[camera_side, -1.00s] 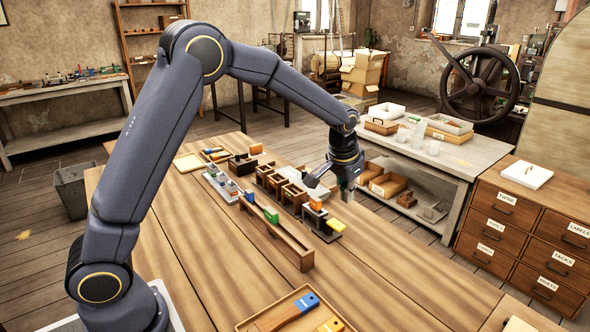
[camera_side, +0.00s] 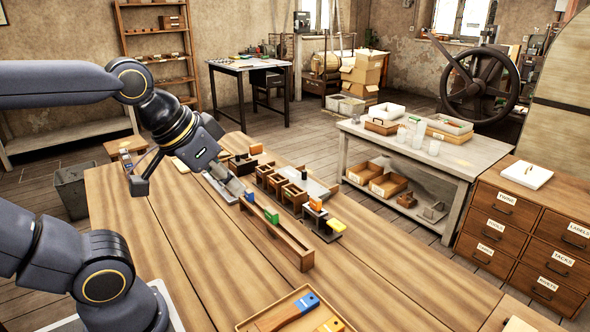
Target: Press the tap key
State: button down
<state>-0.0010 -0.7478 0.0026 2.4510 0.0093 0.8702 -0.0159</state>
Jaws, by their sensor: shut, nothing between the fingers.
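No part is labelled as the tap key, and I cannot tell for certain which one it is. A yellow tab (camera_side: 336,226) sits low at the right end of a dark block assembly, beside an upright orange block (camera_side: 315,204). Behind them a small black post (camera_side: 304,175) stands on a pale plate (camera_side: 321,188).
A long wooden rail (camera_side: 290,245) carries a blue block (camera_side: 249,197) and a green block (camera_side: 271,215). Several small wooden bins (camera_side: 290,195) stand behind it. A tray (camera_side: 245,325) with blue-ended and yellow-ended pieces lies in front.

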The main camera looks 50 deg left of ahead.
jog(key=shift+s+d+f+g, duration=0.1)
jog(key=shift+s+f+g, duration=0.15)
jog(key=shift+s+f, duration=0.25)
jog(key=shift+s+f+g, duration=0.25)
jog(key=shift+s+f, duration=0.05)
jog(key=shift+f, duration=0.35)
jog(key=w+a+r, duration=0.1)
jog(key=w+r, duration=0.2)
jog(key=w, duration=0.7)
jog(key=w+r, duration=0.3)
jog(key=w, duration=0.7)
jog(key=w+a+f+g, duration=0.1)
jog(key=w+a+f, duration=0.1)
jog(key=w+f, duration=0.3)
jog(key=w+a+f+g, duration=0.1)
jog(key=w+f, duration=0.4)
jog(key=f, duration=0.5)
jog(key=shift+w+a, duration=0.25)
jog(key=shift+a, duration=0.3)
